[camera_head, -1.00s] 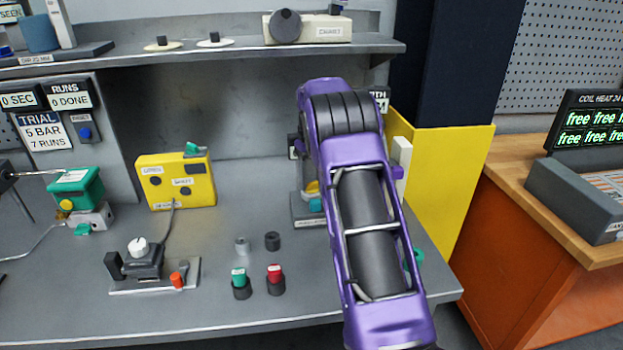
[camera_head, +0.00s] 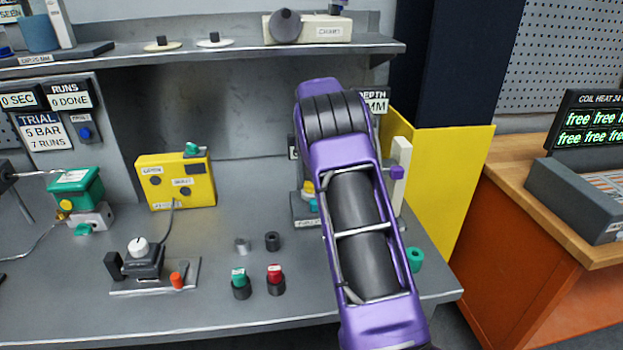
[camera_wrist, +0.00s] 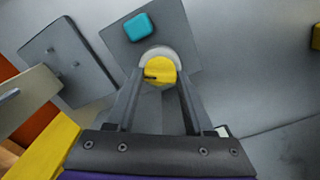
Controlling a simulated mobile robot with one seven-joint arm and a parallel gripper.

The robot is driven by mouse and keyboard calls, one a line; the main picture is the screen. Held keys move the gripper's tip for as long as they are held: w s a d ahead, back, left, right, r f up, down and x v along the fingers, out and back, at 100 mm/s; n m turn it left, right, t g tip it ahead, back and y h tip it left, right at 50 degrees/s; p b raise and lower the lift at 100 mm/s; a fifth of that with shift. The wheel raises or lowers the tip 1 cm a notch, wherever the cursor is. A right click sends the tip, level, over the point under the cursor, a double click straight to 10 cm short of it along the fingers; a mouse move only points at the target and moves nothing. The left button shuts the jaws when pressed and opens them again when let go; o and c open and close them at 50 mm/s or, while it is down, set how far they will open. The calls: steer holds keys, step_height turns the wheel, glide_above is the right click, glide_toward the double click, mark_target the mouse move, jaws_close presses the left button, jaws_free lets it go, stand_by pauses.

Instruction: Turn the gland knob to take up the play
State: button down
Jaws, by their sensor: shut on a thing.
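The gland knob appears to be the round yellow knob (camera_wrist: 161,71) with a short dark mark, in the middle of the wrist view. A pale grey collar (camera_wrist: 158,53) curves around its far side. My gripper (camera_wrist: 157,84) is shut on the knob, one finger on each side. A teal block (camera_wrist: 138,26) sits on the grey plate (camera_wrist: 112,38) beyond it. In the head view, my arm hides the gripper and most of this fixture; only a bit of yellow (camera_head: 308,187) shows at the arm's left edge.
A pale upright post (camera_head: 402,160) with a purple piece stands close right of my arm. Green (camera_head: 240,280) and red (camera_head: 275,278) capped pieces stand left of the arm. A shelf (camera_head: 220,54) runs above.

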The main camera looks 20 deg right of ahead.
steer(key=m, duration=0.5)
steer(key=shift+m, duration=0.3)
steer(key=m, duration=0.4)
steer(key=shift+m, duration=0.3)
steer(key=shift+c, duration=1.4)
jaws_free()
steer(key=shift+r, duration=0.1)
step_height(320, 180, up, 17)
steer(key=shift+r, duration=0.15)
